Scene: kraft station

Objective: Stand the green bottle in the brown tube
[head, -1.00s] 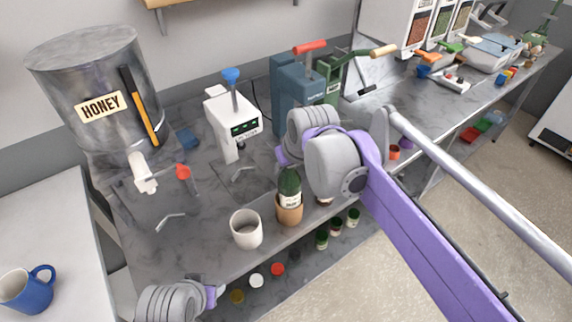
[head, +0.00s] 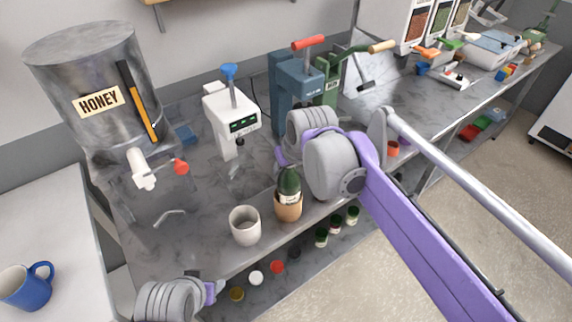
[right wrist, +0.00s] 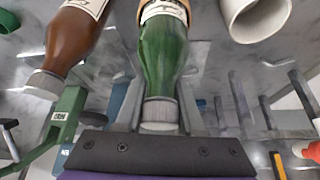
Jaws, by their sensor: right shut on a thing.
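The green bottle (head: 289,182) is upright, its lower part inside the brown tube (head: 288,212) near the counter's front edge. The tube hides its base, so I cannot tell how deep it stands. In the right wrist view the bottle (right wrist: 163,50) runs away from my right gripper (right wrist: 161,117), which is shut on its capped neck. A sliver of the tube (right wrist: 187,8) shows at the top. In the head view my right wrist hides most of the fingers. My left gripper (head: 211,291) is at the lower left, away from the bottle; its fingers do not show clearly.
A white cup (head: 245,226) stands just left of the tube. A brown bottle (right wrist: 72,38) is close beside the green one. The white capping machine (head: 230,120) and blue press (head: 290,85) stand behind. Several jars (head: 321,237) sit below the counter edge.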

